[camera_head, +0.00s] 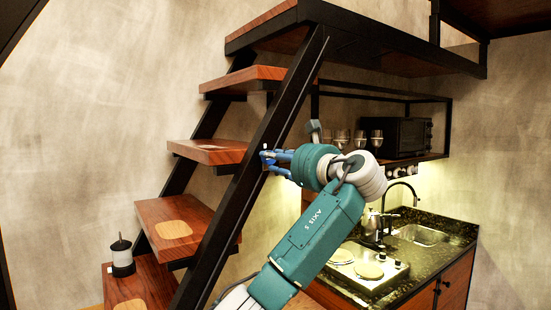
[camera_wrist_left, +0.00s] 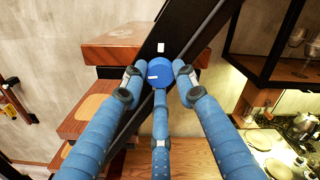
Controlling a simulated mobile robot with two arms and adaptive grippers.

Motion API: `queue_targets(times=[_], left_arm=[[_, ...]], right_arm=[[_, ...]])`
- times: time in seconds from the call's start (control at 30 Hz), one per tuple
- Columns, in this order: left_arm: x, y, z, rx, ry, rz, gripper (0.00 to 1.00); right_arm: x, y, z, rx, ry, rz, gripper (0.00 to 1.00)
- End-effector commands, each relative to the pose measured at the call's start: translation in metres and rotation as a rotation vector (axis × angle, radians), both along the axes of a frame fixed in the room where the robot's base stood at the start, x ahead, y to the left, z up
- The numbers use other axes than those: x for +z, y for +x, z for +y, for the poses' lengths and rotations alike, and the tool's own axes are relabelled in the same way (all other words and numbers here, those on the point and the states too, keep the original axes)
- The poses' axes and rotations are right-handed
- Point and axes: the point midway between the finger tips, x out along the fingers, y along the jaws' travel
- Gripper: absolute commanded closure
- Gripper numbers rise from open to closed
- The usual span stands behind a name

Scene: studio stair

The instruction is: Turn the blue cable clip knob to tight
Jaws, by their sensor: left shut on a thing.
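The blue cable clip knob (camera_wrist_left: 158,73) is round and sits on the black sloping stair stringer (camera_wrist_left: 195,38). A short white mark (camera_wrist_left: 152,77) shows on the left lower part of its face. A small white tag (camera_wrist_left: 160,47) is on the stringer just above the knob. My left gripper (camera_head: 270,158) reaches the stringer from the right in the head view. In the wrist view its blue fingers are closed around the knob, one at each side and one below. In the head view the fingers mostly hide the knob. My right gripper is in neither view.
Wooden treads (camera_head: 208,152) rise left of and behind the stringer. A white and black canister (camera_head: 122,258) stands on a lower tread. At right are a counter with a sink (camera_head: 430,236), a hob (camera_head: 365,268), and a shelf with glasses (camera_head: 377,139) and a black microwave (camera_head: 408,138).

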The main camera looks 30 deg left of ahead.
Motion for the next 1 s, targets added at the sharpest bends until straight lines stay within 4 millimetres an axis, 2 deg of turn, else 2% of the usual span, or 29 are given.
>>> queue_targets(times=[0.33, 0.87, 0.9, 0.97, 1.0], left_arm=[[-0.0011, 0.0003, -0.0005, -0.001, 0.049, 0.123, 0.97], [-0.0029, 0.0005, -0.0004, 0.000, 0.055, 0.143, 0.97], [-0.0031, 0.0005, -0.0004, 0.000, 0.055, 0.144, 0.63], [-0.0030, 0.0005, -0.0003, 0.000, 0.055, 0.143, 0.52], [-0.0028, 0.0004, -0.0003, 0.000, 0.055, 0.143, 0.52]], right_arm=[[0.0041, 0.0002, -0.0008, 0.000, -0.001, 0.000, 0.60], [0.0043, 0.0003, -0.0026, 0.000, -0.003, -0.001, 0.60], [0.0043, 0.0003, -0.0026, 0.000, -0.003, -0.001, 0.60], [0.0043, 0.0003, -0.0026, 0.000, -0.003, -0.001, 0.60], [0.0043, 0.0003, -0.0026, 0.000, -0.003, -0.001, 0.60]])
